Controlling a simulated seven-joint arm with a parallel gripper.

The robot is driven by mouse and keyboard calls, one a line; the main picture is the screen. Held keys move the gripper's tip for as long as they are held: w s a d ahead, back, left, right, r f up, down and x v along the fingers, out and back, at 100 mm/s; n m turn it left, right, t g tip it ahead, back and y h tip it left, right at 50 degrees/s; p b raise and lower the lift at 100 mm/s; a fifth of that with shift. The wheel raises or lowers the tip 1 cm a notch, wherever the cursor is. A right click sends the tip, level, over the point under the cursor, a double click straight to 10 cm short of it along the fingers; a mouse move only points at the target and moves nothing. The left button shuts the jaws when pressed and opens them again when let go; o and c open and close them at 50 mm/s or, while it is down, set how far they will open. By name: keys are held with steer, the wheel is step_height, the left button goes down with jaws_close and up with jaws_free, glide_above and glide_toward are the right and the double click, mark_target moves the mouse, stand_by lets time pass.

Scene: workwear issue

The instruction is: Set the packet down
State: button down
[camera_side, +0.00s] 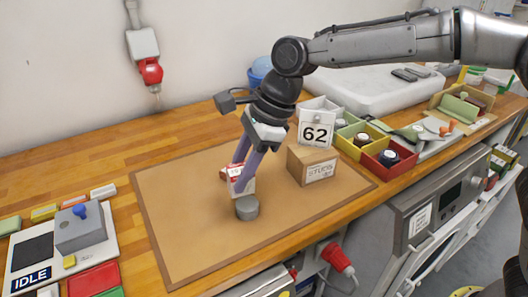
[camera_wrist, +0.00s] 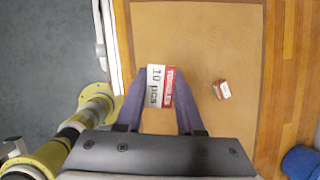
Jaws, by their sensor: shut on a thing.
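My gripper (camera_side: 242,180) reaches down over the tan mat (camera_side: 185,215) with its two purple fingers shut on a packet. The packet (camera_wrist: 160,86) is white and red, marked "TOGGLES 10 pcs", and shows between the fingers in the wrist view. In the side view the packet (camera_side: 242,187) is partly covered by a finger. A grey cylinder (camera_side: 246,208) stands on the mat just below the packet; I cannot tell whether they touch. The wrist view does not show the cylinder.
A small red-and-white box (camera_wrist: 222,90) lies on the mat toward the wall side. A panel reading "IDLE" (camera_side: 30,280) is at left. The mat's left half is clear.

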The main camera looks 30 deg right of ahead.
steer(key=w+d+r+m+t+h, duration=0.1)
steer(key=w+d+m, duration=0.4)
steer(key=w, duration=0.4)
steer(key=w+d+r+m+t+h, duration=0.1)
steer(key=w+d+r+m, duration=0.15)
steer(key=w+d, duration=0.5)
steer(key=w+d+f+m, duration=0.2)
steer(key=w+d+f, duration=0.25)
steer(key=d, duration=0.35)
steer(key=w+d+f+m, duration=0.2)
steer(key=w+d+f, duration=0.1)
steer(key=w+d, duration=0.3)
steer(key=shift+h, duration=0.3)
steer(key=f, duration=0.1)
steer(key=d+f, duration=0.1)
steer(key=f, duration=0.1)
steer(key=s+f, duration=0.1)
steer(key=f, duration=0.1)
steer(key=shift+s+d+f, duration=0.1)
steer(key=shift+d+f, duration=0.1)
steer(key=shift+f, duration=2.05)
steer(key=shift+f, duration=0.1)
steer(key=c, duration=0.5)
jaws_free()
